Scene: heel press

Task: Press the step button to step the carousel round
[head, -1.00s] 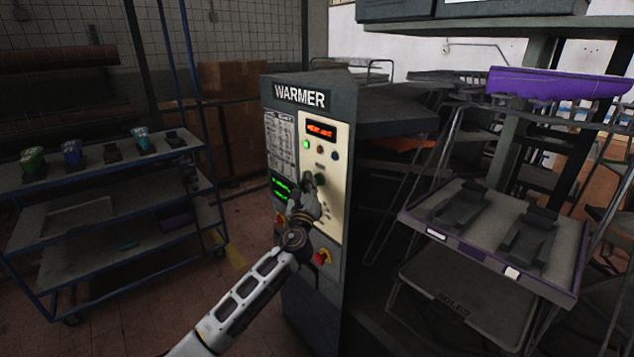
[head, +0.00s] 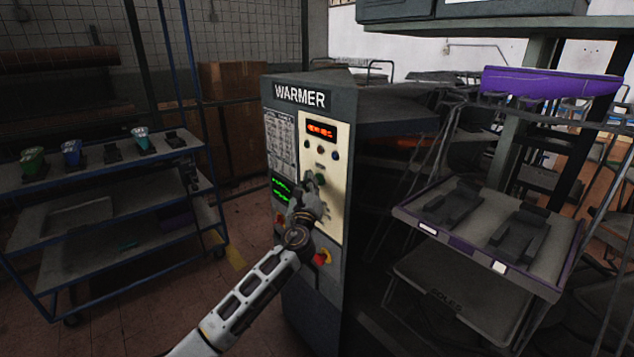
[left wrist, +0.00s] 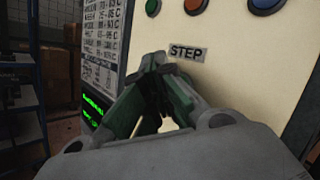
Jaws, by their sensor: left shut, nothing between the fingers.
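The step button (head: 321,179) is a small dark green knob on the cream panel of the warmer cabinet (head: 330,210), under a small label. In the left wrist view the STEP label (left wrist: 186,52) is just beyond my fingertips and the button is hidden behind them. My left gripper (head: 313,183) is shut and empty, with its tips at the button; I cannot tell whether they touch it. The carousel stands at the right, with a grey tray (head: 405,214) holding two dark shoe-shaped forms (head: 520,238) and a purple piece (head: 550,83) above. My right gripper is out of view.
Green, red and blue round lamps (left wrist: 193,5) sit above the label. A blue-framed cart (head: 60,183) with cups stands at the left. Cardboard boxes (head: 228,85) are behind. Floor shows between cart and cabinet.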

